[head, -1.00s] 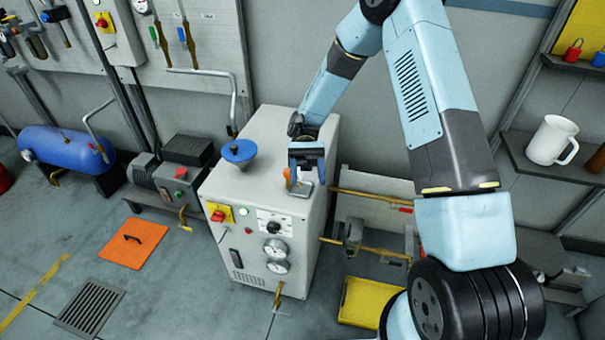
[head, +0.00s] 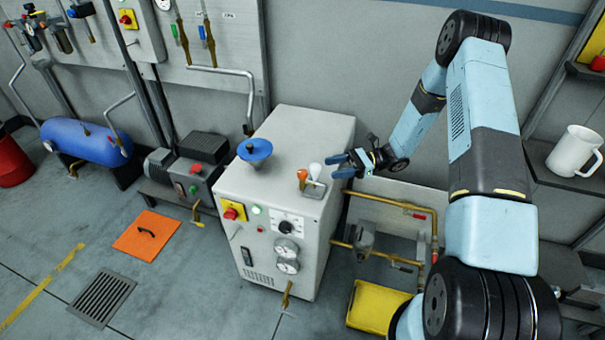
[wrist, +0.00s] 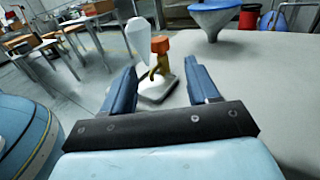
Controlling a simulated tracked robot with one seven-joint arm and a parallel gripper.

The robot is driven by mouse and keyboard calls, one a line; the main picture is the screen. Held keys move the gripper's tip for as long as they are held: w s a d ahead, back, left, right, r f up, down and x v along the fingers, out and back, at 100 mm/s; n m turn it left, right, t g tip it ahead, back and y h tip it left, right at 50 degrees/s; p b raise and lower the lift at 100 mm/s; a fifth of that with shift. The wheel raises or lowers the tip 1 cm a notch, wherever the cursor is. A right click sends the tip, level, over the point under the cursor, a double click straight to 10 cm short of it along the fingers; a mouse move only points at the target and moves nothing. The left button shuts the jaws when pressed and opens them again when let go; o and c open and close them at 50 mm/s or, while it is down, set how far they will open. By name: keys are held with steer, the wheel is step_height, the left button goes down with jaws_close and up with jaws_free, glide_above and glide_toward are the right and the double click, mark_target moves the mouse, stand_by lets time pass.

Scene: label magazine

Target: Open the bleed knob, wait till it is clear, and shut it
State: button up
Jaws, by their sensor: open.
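An orange knob (head: 302,174) on a small brass fitting stands on a grey plate on top of the grey cabinet (head: 290,135). I take it for the bleed knob; in the wrist view the orange knob (wrist: 160,44) is upright. A white teardrop-shaped piece (head: 315,171) stands beside it and also shows in the wrist view (wrist: 138,38). My gripper (head: 340,164) is open and empty, just right of both, pointing left toward them. In the wrist view the knob lies beyond and between the fingers, touching neither. Whether anything flows is too small to tell.
A blue funnel (head: 255,151) stands on the cabinet left of the knob. Gauges and a red switch (head: 233,211) are on its front. Brass pipes (head: 400,208) and a yellow tray (head: 376,306) lie to its right. The cabinet's back top is clear.

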mark_target(302, 171)
steer(key=x, duration=1.1)
steer(key=shift+s+a, duration=0.1)
steer(key=shift+a, duration=0.05)
steer(key=c, duration=0.9)
steer(key=shift+g, duration=0.3)
steer(key=n+g+h, duration=0.2)
steer(key=n+g, duration=0.1)
steer(key=g, duration=0.1)
steer(key=shift+n+g, duration=0.3)
steer(key=shift+n, duration=0.1)
steer(key=shift+r+n+g+h, duration=0.1)
steer(key=shift+n+g+h, duration=1.8)
steer(key=shift+g+h, duration=0.4)
steer(key=shift+h, duration=0.4)
